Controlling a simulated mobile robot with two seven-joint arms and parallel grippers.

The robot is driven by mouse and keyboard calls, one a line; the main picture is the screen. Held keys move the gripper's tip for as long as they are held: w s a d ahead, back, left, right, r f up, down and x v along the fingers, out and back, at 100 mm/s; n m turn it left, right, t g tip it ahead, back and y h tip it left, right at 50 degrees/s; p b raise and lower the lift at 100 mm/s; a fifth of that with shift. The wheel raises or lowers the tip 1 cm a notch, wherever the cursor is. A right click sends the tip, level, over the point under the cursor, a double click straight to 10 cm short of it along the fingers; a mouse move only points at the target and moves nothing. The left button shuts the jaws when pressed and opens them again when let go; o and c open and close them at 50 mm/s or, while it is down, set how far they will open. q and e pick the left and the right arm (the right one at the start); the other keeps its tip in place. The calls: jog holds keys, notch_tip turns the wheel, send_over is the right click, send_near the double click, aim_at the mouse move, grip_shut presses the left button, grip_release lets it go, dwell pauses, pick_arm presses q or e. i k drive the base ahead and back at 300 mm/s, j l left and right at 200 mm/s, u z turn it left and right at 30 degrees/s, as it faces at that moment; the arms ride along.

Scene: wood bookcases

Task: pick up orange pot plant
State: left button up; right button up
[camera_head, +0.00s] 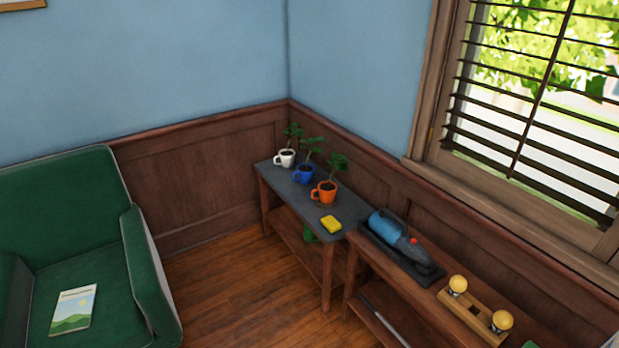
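The orange pot plant (325,191) is an orange mug-shaped pot with a green leafy plant. It stands upright on a dark-topped side table (277,187) in the corner by the wall. A blue pot plant (304,174) stands just behind it, and a white pot plant (285,158) stands farther back in the same row. A yellow sponge-like block (331,225) lies on the table in front of the orange pot. Neither of my grippers shows in the head view.
A wooden bench (378,262) adjoins the table at the right, bearing a blue and black handheld device (398,237) and a wooden stand with yellow knobs (473,308). A green armchair (139,258) with a book (74,309) stands left. Wood floor (228,275) between is clear.

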aim_at(327, 191)
jog(key=i+u, duration=0.25)
jog(key=i, duration=2.4)
